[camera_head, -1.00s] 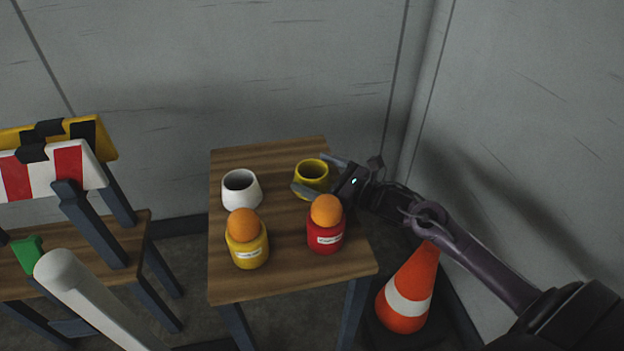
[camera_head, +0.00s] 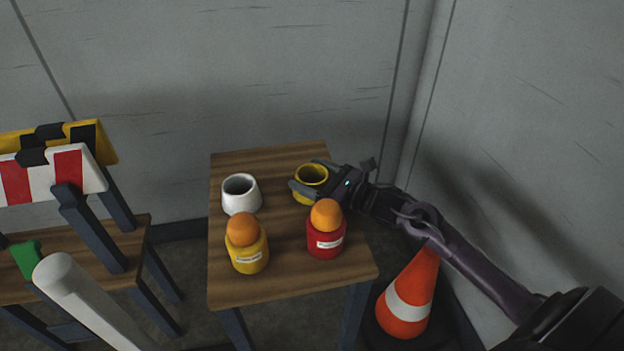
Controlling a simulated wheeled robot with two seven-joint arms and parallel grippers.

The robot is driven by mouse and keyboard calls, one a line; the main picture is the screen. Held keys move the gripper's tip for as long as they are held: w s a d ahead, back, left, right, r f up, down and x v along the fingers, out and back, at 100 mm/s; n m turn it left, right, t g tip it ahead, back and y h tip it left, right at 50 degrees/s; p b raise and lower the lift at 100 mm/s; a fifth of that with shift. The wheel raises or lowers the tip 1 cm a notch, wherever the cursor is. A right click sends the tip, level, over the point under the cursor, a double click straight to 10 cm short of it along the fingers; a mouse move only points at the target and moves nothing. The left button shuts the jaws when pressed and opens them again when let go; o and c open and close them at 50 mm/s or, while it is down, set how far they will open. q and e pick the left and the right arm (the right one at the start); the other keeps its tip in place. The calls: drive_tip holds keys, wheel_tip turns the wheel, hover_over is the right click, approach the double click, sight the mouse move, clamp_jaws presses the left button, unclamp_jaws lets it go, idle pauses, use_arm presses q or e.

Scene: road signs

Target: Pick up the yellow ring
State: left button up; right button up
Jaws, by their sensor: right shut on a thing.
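The yellow ring (camera_head: 311,171) stands near the back right of the small wooden table (camera_head: 283,286). It looks like a short hollow cup with a dark inside. My right gripper (camera_head: 311,184) reaches in from the right and is shut on the ring, with its fingers at the ring's sides. Part of the ring's right side is hidden behind the gripper. I cannot tell any gap between ring and table. My left gripper does not show.
A white ring (camera_head: 241,195) stands left of the yellow one. A yellow jar (camera_head: 247,257) and a red jar (camera_head: 326,240), each topped by an orange ball, stand in front. A traffic cone (camera_head: 408,296) is right of the table; striped barriers (camera_head: 69,167) stand left.

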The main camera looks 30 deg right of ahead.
drive_tip(key=shift+r, duration=0.15)
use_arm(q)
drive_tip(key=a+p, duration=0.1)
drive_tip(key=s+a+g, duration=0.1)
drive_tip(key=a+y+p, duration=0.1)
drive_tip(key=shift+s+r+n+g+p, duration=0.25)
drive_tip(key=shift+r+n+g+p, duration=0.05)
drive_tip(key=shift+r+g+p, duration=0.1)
use_arm(e)
wheel_tip(320, 180, up, 20)
drive_tip(key=shift+f, duration=0.2)
